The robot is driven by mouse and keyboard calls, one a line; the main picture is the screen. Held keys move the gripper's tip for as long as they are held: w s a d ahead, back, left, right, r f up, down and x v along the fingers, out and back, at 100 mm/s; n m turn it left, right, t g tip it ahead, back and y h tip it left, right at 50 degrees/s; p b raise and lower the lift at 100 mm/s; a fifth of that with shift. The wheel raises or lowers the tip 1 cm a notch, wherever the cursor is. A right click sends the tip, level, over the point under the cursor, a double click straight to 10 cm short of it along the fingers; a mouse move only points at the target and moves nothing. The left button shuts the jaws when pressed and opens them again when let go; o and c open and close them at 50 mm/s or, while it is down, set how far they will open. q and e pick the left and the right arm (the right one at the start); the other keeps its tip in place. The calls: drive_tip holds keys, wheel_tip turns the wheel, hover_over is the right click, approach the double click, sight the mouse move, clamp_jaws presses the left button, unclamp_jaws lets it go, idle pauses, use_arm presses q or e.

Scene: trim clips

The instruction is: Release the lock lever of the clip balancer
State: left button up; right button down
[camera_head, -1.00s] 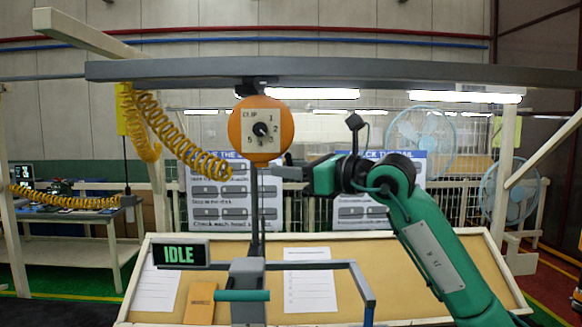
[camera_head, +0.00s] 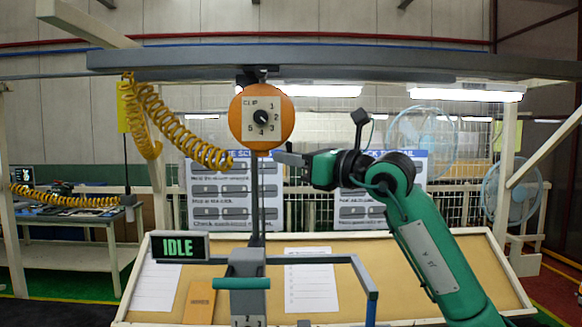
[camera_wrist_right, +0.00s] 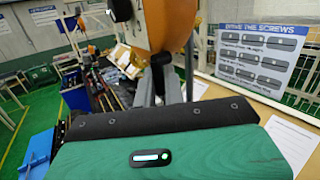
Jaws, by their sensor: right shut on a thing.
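The clip balancer is an orange round housing (camera_head: 280,102) with a numbered dial, hanging from the overhead rail in the head view. Its lower part also shows orange at the top of the right wrist view (camera_wrist_right: 170,22). My right gripper (camera_head: 288,158) reaches in from the right, its fingertips at the housing's lower right edge. In the right wrist view its grey fingers (camera_wrist_right: 165,88) are close together around a small dark part (camera_wrist_right: 160,58) under the housing, which appears to be the lock lever. The fingers hide most of it. My left gripper is out of view.
An IDLE sign (camera_head: 180,247) and a grey frame with a teal bar (camera_head: 242,283) stand below the balancer, before a tan board (camera_head: 400,275). A yellow coiled hose (camera_head: 185,140) hangs at left. The grey rail (camera_head: 400,68) runs overhead.

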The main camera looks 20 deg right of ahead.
drive_tip(key=shift+r, duration=0.1)
drive_tip(key=c, duration=1.6)
unclamp_jaws()
drive_tip(key=shift+o, duration=0.2)
drive_tip(key=shift+s+d+f+b, duration=0.2)
drive_tip(key=shift+b, duration=0.1)
drive_tip(key=b+v, duration=0.6)
drive_tip(key=v, duration=0.7)
drive_tip(key=shift+b, duration=0.3)
drive_tip(key=shift+s, duration=0.1)
